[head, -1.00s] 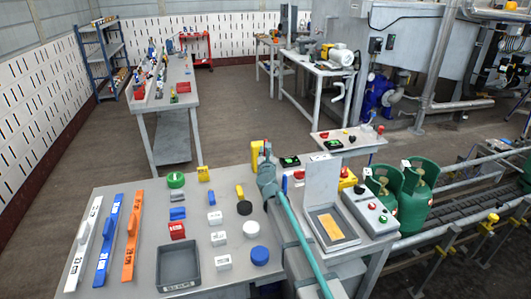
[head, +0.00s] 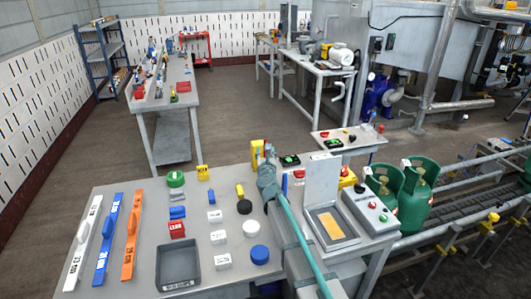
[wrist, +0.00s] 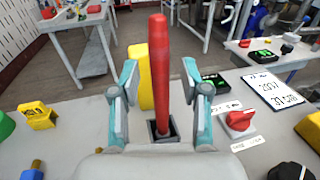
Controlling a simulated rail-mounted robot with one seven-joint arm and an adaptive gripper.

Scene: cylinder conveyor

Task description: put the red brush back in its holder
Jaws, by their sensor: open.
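The red brush (wrist: 160,72) shows as a long red handle, upright, in the middle of the wrist view. Its lower end is in the dark square holder (wrist: 152,128) on the table. My gripper (wrist: 160,75) is open, with one teal-and-grey finger on each side of the handle and visible gaps between. In the head view my gripper (head: 266,165) is at the table's far edge, and the handle is mostly hidden there.
A yellow upright block (wrist: 139,77) stands just behind the red handle. A red knob (wrist: 238,121) and a label card (wrist: 272,90) are to the right. A yellow block (wrist: 38,116) sits at the left. A grey tray (head: 180,264) lies at the front.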

